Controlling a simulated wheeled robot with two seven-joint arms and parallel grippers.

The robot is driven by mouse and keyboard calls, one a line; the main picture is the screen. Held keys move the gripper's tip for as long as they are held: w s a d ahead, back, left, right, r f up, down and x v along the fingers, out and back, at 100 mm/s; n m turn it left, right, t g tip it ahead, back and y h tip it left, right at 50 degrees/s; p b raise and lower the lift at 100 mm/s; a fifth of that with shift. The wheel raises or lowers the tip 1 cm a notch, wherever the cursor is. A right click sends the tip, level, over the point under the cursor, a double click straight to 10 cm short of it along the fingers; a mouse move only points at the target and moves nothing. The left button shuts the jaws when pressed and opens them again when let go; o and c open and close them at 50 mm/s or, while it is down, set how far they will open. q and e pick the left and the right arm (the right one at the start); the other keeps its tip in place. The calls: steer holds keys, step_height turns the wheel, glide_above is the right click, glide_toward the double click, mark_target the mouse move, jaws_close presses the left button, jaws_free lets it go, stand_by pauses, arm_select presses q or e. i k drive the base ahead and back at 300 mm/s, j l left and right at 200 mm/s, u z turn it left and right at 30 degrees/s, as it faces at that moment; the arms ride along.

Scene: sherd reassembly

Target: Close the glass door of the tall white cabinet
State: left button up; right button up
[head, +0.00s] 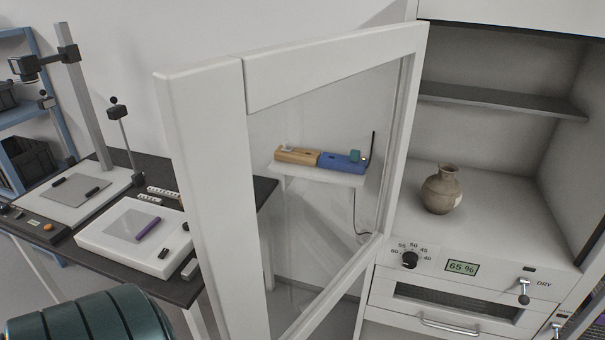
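The tall white cabinet (480,148) stands at the right with its interior exposed. Its glass door (205,190) has a thick white frame and hangs wide open, swung out towards me on the left side of the cabinet. A brown clay jar (442,188) stands upright on the cabinet floor, below a grey shelf (500,100). Neither of my grippers shows in the head view.
Left of the door, a dark table (185,288) holds white trays, a camera stand (75,85) and small tools. A dark green rounded object (90,318) is at the lower left. Through the glass, a small wall shelf (320,173) shows. The cabinet front has a dial (409,260), display and drawer.

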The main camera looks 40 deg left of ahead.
mark_target(205, 106)
steer(key=j+z, duration=0.1)
steer(key=j, duration=1.5)
